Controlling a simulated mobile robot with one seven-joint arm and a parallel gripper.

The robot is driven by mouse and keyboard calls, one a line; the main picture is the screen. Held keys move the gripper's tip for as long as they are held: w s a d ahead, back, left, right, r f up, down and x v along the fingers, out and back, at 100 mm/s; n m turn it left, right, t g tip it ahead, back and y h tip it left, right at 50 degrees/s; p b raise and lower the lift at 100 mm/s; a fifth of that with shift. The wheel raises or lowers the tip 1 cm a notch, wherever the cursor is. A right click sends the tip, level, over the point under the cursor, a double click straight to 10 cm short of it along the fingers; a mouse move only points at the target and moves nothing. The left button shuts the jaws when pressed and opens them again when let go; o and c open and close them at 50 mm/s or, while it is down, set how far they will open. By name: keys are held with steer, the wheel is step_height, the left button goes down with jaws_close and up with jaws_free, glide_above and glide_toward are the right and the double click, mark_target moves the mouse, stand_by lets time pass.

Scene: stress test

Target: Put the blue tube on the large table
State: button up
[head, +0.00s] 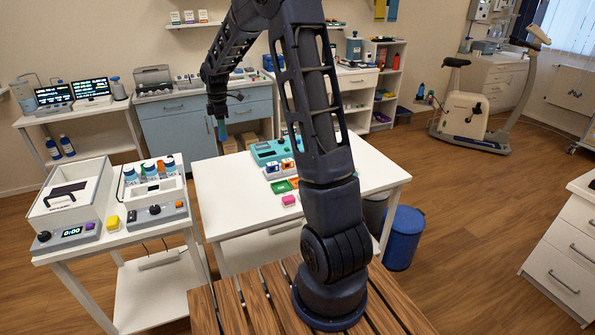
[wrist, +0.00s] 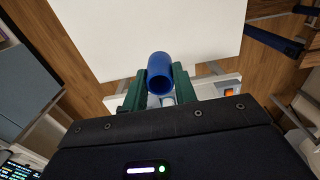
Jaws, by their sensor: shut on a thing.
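My gripper (wrist: 160,85) has green fingers shut on the blue tube (wrist: 160,68) in the wrist view. The tube's round open end faces the camera. In the head view my gripper (head: 219,126) hangs in the air, pointing down, above the far left of the white large table (head: 232,205).
The large table carries a teal device (head: 268,152), small orange and blue items, green cards and a pink block (head: 288,200). Its front left is bare. A smaller white table (head: 110,238) at left holds lab devices and several tubes. A blue bin (head: 402,240) stands right.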

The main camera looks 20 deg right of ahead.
steer(key=s+d+f, duration=0.4)
steer(key=s+d, duration=0.6)
steer(key=s, duration=0.2)
steer(key=f, duration=1.9)
steer(key=shift+s+d+f, duration=0.15)
steer(key=shift+d+f, duration=0.05)
steer(key=shift+f, duration=0.1)
steer(key=shift+f, duration=0.1)
steer(key=o, duration=1)
steer(key=shift+c, duration=0.2)
